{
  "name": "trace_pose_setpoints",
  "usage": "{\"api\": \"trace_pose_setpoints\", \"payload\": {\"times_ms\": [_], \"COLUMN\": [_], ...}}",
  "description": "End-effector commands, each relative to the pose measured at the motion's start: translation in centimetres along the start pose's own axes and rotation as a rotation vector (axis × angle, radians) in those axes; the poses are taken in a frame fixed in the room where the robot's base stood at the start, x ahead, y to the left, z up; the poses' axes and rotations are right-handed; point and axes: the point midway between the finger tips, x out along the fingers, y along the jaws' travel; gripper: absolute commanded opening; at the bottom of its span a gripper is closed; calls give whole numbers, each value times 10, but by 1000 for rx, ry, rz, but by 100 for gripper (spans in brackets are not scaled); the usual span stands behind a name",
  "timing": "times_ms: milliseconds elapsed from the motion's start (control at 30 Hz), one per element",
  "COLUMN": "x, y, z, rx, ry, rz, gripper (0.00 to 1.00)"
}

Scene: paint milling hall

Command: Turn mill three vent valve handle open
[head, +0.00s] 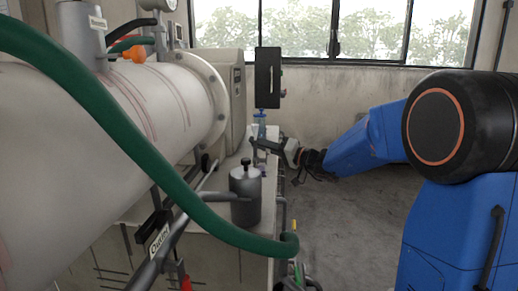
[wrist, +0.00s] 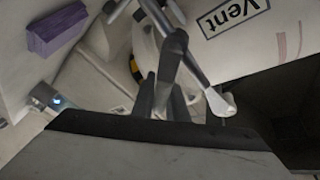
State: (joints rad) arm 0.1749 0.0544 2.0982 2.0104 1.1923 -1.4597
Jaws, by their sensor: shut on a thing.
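In the head view my gripper (head: 262,148) reaches in from the right, at the far end of the bench, beyond the mill drum. The vent handle is too small to make out there.
A large pale mill drum (head: 110,140) fills the left. A green hose (head: 130,138) crosses in front. A grey canister (head: 245,195) stands on the bench, near an "Outlet" label (head: 158,240). A black panel (head: 267,77) rises behind my gripper. Floor (head: 340,225) is clear right of the bench.

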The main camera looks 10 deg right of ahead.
Motion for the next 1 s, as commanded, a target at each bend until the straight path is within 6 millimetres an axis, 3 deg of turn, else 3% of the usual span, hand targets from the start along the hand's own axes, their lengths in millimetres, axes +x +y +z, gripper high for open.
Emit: {"api": "trace_pose_setpoints", "payload": {"times_ms": [600, 1000], "x": [-10, -15], "y": [-34, -46], "z": [5, 12], "rx": [-510, -711], "ry": [108, 150], "rz": [-211, -295], "gripper": [0, 0]}}
